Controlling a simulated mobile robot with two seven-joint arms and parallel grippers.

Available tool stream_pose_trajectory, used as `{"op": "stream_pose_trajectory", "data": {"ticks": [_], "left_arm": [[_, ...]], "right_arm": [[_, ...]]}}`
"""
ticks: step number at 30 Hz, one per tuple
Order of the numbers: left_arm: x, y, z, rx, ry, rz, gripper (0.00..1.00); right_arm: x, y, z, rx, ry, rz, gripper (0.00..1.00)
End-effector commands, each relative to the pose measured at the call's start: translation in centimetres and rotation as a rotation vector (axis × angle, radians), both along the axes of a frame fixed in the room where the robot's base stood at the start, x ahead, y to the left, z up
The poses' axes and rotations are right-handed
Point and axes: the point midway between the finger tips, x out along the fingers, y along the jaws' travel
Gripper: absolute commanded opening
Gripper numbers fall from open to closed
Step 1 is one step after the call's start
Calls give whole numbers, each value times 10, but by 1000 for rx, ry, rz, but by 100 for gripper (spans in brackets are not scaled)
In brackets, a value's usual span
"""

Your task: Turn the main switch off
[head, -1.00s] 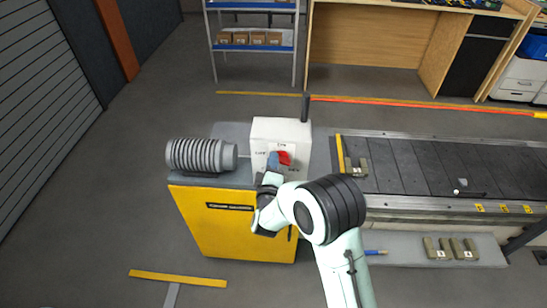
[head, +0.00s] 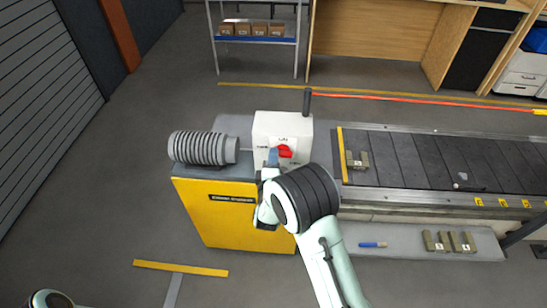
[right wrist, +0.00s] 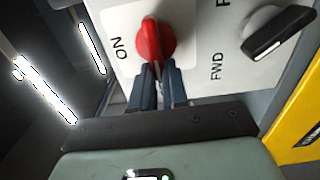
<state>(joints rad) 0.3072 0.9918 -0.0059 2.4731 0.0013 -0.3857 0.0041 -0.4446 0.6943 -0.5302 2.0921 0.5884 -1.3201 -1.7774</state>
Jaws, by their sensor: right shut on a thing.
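The main switch is a red rotary knob (head: 285,152) on the front of a white control box (head: 262,126). In the right wrist view the red knob (right wrist: 150,38) has an ON label to its left, and its handle points down toward my fingers. My right gripper (right wrist: 158,72) is shut on the knob's near end, one blue-grey finger on each side. In the head view my right gripper (head: 273,158) reaches the knob from below left and my wrist hides part of the box front. My left gripper is out of view.
A black selector (right wrist: 277,30) with a FWD label sits beside the knob. The box stands on a yellow cabinet (head: 222,222) with a ribbed grey motor (head: 198,148) at left. The slat conveyor (head: 430,160) runs right, carrying a part (head: 357,160).

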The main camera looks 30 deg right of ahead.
Motion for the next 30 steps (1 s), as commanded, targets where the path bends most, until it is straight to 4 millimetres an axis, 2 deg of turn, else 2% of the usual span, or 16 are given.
{"op": "stream_pose_trajectory", "data": {"ticks": [3,4,6,15,19,23,30], "left_arm": [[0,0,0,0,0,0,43],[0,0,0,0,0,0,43],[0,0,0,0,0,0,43],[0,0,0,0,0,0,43],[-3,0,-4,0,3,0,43],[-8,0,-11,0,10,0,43],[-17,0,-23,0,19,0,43]], "right_arm": [[0,0,0,-2,1,1,0],[0,0,0,-2,1,1,17],[0,0,0,-2,1,1,39],[-1,1,0,0,1,1,39],[-9,6,-1,1,2,3,39],[-29,18,-3,2,3,4,39],[-76,47,-3,1,4,5,39]]}}
